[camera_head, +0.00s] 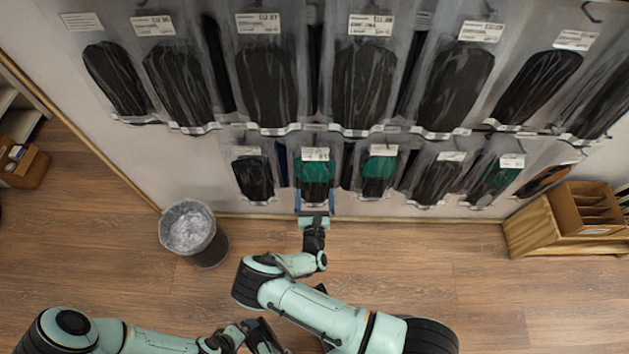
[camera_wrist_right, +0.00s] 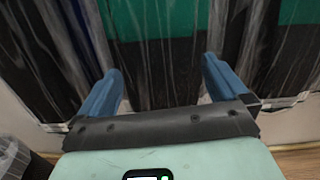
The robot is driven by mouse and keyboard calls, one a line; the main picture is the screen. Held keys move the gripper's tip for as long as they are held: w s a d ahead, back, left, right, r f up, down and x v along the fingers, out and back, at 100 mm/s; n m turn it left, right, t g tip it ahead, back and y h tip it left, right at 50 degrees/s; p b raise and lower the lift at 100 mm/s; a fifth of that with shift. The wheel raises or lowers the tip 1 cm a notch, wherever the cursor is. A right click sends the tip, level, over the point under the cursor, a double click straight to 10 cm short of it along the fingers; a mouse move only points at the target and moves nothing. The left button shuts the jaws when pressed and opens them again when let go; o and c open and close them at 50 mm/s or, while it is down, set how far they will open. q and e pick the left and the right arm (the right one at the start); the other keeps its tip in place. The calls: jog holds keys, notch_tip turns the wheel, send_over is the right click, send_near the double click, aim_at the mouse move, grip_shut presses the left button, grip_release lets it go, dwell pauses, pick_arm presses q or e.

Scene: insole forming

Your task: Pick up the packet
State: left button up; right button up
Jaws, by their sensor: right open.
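Clear packets with dark insoles hang on the wall in two rows. In the head view a green and black packet (camera_head: 315,171) hangs in the lower row, straight ahead of my right gripper (camera_head: 315,203). In the right wrist view this packet (camera_wrist_right: 155,25) lies between and beyond the two blue fingers of my right gripper (camera_wrist_right: 163,85). The fingers are open, one at each side of the packet's lower part; I cannot tell whether they touch it. My left gripper (camera_head: 262,338) is low at the bottom edge of the head view, and its jaw state is unclear.
Another green packet (camera_head: 379,172) hangs close to the right, and a black packet (camera_head: 253,175) to the left. A waste bin (camera_head: 209,246) stands on the floor at left. A wooden crate (camera_head: 535,226) stands at right. The wooden floor between is mostly clear.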

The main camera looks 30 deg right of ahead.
jog(key=shift+x, duration=1.1)
jog(key=c, duration=0.9)
jog(key=shift+r, duration=0.15)
